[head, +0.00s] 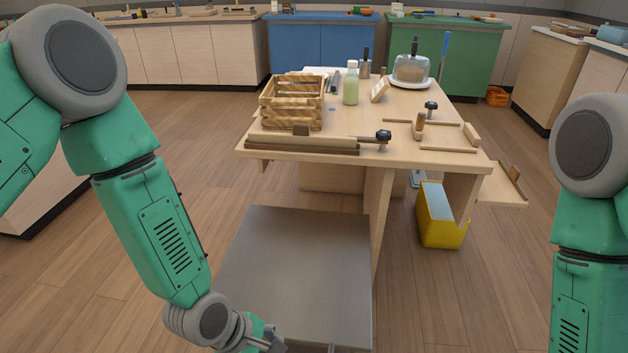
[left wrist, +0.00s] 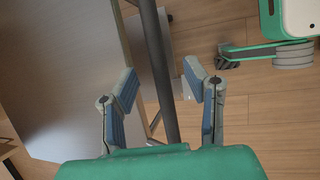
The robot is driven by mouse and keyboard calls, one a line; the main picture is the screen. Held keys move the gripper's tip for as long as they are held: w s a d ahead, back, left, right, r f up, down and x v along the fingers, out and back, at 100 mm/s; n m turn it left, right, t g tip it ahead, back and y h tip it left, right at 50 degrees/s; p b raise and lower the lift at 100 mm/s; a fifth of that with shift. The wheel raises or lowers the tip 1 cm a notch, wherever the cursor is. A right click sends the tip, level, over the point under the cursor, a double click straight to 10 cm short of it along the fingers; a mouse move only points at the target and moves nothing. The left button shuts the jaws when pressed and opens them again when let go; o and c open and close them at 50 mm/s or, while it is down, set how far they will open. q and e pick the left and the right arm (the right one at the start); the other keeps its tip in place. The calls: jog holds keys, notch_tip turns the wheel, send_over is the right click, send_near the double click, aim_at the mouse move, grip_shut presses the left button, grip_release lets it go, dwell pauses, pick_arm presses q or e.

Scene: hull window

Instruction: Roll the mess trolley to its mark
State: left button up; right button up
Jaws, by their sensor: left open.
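The mess trolley (head: 295,270) stands in front of me with its flat grey top, close to the near side of the wooden workbench. My left gripper (head: 275,346) is at the trolley's near edge, at the bottom of the head view. In the left wrist view the left gripper (left wrist: 160,72) is open, with a dark bar (left wrist: 157,55) running between its two fingers. The grey trolley top (left wrist: 60,90) fills the left of that view. I cannot tell whether the fingers touch the bar. My right gripper is out of view. I see no floor mark.
The workbench (head: 345,160) carries a wooden crate (head: 292,100), a bottle (head: 351,84), a covered dish (head: 411,72) and clamps. A yellow bin (head: 441,215) stands on the floor beside it. Blue and green cabinets line the back. Floor is clear left of the trolley.

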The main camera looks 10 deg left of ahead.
pick_arm(q)
jog(key=p+v, duration=0.4)
jog(key=v, duration=0.1)
jog(key=shift+a, duration=0.15)
dwell(0.3)
